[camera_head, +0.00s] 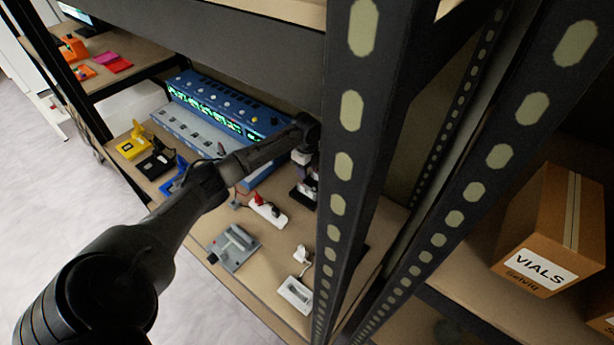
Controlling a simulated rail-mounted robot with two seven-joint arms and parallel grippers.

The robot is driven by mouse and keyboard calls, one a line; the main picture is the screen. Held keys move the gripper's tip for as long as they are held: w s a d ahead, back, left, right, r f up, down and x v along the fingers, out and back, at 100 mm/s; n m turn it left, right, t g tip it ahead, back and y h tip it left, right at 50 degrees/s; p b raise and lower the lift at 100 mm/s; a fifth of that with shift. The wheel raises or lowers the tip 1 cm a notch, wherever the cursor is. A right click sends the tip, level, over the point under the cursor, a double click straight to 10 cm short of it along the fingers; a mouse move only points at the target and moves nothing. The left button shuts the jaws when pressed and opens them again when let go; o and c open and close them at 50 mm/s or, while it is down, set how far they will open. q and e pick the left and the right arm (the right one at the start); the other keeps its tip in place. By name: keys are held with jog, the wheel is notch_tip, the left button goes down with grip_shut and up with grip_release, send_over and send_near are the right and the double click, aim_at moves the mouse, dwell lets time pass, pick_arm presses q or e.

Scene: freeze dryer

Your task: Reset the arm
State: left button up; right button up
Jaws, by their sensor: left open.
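My left arm (165,220) comes in from the lower left and reaches across the shelf. Its wrist bends down close to the dark upright post. My left gripper (304,172) points down beside the post, above the right part of the shelf, and is small in the view. Its jaws are open. The post may cover part of it, and I cannot tell whether it touches anything. My right gripper is not in view.
A perforated rack post (345,190) stands right of my left gripper. A blue instrument panel (225,104) is behind my arm. The shelf (275,270) holds a grey device (234,247), a white power strip (267,211) and a white adapter (295,294). A VIALS box (551,225) is at right.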

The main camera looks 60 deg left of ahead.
pick_arm(q)
jog(key=shift+r, duration=2.05)
